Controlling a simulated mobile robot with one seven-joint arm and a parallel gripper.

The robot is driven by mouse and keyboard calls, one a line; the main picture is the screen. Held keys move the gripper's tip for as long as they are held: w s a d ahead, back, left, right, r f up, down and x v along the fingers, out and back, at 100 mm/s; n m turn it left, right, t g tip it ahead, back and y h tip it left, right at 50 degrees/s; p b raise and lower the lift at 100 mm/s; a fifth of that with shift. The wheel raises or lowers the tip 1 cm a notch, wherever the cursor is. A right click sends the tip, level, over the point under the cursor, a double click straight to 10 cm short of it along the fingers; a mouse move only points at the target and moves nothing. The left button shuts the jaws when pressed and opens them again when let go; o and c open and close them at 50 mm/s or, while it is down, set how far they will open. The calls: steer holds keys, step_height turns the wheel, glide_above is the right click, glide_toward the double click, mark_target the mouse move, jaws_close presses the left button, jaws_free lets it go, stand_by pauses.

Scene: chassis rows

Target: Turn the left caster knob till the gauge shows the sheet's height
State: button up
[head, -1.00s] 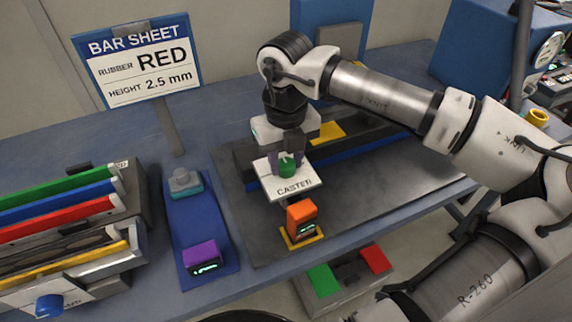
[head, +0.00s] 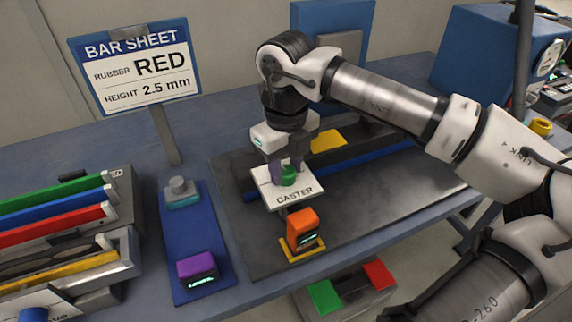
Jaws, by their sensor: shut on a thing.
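The bar sheet sign (head: 137,68) at the upper left reads rubber RED, height 2.5 mm. A green knob (head: 289,176) stands at a white plate marked CASTER (head: 296,194), in the middle of the head view. My gripper (head: 288,172) comes down from above, with its purple fingers shut on the green knob, one finger on either side. An orange gauge (head: 302,227) with a small lit display sits just in front of the plate. Its digits are too small to read. Only one caster knob is clearly visible; my arm covers part of the bench behind.
A purple device (head: 197,267) with a display sits on a blue base (head: 209,225) at left. A rack holds green, blue, red (head: 48,221) and yellow bars at far left. Green (head: 323,297) and red (head: 379,276) pads sit below the bench edge. The dark plate's right side is clear.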

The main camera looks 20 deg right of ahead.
mark_target(286, 170)
steer(key=o, duration=1)
steer(key=shift+c, duration=0.2)
step_height(286, 170, up, 14)
steer(key=p, duration=0.8)
steer(key=shift+f, duration=0.1)
